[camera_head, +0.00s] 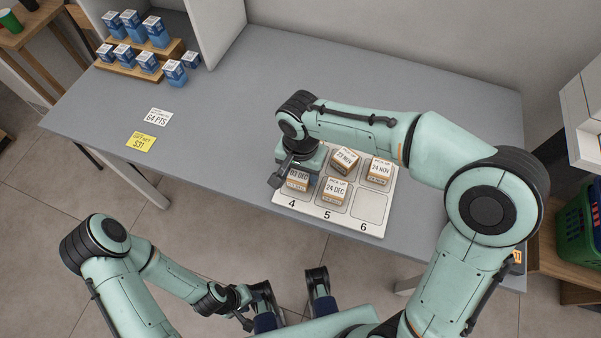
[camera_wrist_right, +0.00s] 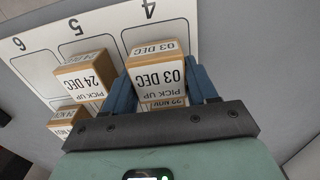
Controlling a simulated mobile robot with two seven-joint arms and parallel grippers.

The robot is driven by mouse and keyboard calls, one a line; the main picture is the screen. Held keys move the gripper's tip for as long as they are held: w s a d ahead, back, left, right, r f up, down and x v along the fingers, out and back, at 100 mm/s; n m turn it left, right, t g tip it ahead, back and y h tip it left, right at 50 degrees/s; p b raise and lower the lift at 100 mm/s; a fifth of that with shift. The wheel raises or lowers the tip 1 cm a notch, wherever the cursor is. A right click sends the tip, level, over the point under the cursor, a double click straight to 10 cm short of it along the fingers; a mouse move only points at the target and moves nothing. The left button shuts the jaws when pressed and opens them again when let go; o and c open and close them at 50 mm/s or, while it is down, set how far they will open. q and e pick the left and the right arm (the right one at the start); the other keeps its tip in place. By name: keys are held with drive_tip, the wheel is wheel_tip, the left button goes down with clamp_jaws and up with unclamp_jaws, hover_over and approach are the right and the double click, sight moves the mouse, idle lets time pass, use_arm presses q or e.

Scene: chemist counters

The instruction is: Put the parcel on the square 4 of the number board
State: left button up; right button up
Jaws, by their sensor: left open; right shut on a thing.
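The parcel marked 03 DEC (camera_wrist_right: 158,76) is a small brown box with a white label. My right gripper (camera_head: 298,182) is shut on it, with blue fingers on both sides in the right wrist view. The parcel (camera_head: 297,185) is at square 4 of the white number board (camera_head: 350,224), just behind the printed 4; whether it touches the board I cannot tell. The gripper and arm hide part of the board's back row. My left gripper (camera_head: 292,302) is open and empty in front of the counter, its fingers wide apart.
A parcel marked 24 DEC (camera_head: 335,190) stands on square 5. Square 6 (camera_head: 370,207) is bare. Parcels (camera_head: 345,160) (camera_head: 379,171) stand in the back row. Blue boxes (camera_head: 148,62) on a wooden stand and price cards (camera_head: 141,141) are at left. The counter's middle left is clear.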

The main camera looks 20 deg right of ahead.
drive_tip(key=shift+f, duration=0.6)
drive_tip(key=shift+f, duration=0.2)
drive_tip(key=o, duration=1.1)
drive_tip(key=shift+r, duration=0.15)
drive_tip(key=shift+r, duration=0.35)
wheel_tip(320, 180, up, 12)
drive_tip(key=shift+f+p, duration=0.25)
drive_tip(key=shift+p, duration=0.9)
